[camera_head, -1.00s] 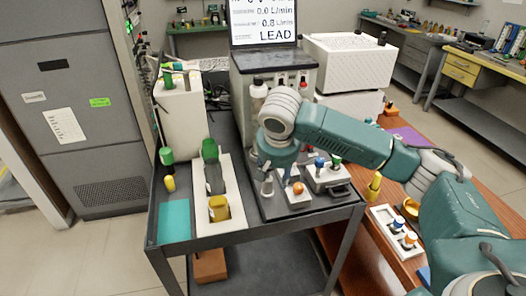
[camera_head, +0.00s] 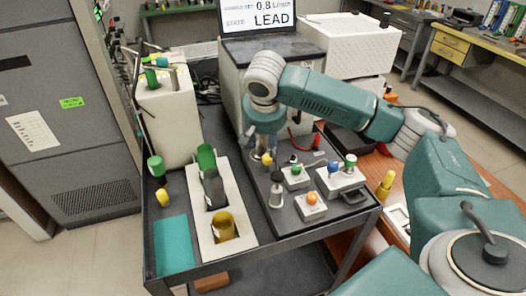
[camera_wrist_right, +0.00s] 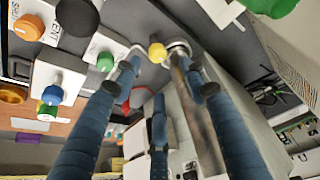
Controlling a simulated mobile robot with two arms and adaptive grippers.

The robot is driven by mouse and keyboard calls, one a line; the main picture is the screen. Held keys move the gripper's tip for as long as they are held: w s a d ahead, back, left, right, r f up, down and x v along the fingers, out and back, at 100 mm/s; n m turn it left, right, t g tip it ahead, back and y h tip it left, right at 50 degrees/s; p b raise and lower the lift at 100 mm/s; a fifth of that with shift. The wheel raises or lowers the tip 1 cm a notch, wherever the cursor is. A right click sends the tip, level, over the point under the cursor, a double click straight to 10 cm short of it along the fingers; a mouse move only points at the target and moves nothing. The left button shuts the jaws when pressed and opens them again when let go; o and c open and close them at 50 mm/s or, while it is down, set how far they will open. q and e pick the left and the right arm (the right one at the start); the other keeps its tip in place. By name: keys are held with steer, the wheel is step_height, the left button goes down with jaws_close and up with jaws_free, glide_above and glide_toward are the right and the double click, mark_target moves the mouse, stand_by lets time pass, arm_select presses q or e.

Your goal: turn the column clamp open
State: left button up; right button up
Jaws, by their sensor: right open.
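A yellow knob (camera_head: 267,158), which looks like the column clamp's handle, sits by a shiny metal column at the front of the grey instrument. Both show in the right wrist view, the knob (camera_wrist_right: 157,52) ahead of the fingertips and the column (camera_wrist_right: 198,110) between two fingers. My right gripper (camera_wrist_right: 160,80) is open, its blue-grey fingers spread around the column and pointing at the knob. I cannot tell whether any finger touches. In the head view my right gripper (camera_head: 263,142) hangs over this spot and its wrist hides most of the column. My left gripper is not in view.
Small boxes with a green knob (camera_head: 296,170), an orange knob (camera_head: 312,198) and blue and green knobs (camera_head: 349,162) stand just right of the column. A white tray (camera_head: 234,252) with bottles lies to the left. The large grey instrument (camera_head: 231,80) stands close behind.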

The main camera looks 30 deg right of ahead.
glide_above(268, 157)
steer(key=s+a, duration=0.1)
steer(key=s, duration=0.1)
step_height(268, 157, down, 4)
steer(key=x, duration=0.2)
steer(key=p+x, duration=0.1)
steer(key=x, duration=0.1)
steer(key=shift+w+a+f, duration=0.15)
steer(key=shift+w+f, duration=0.15)
steer(key=shift+w, duration=0.05)
steer(key=shift+f, duration=0.15)
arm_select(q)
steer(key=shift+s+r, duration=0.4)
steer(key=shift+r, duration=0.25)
arm_select(e)
steer(key=c, duration=1.1)
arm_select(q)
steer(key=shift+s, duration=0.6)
arm_select(e)
jaws_close()
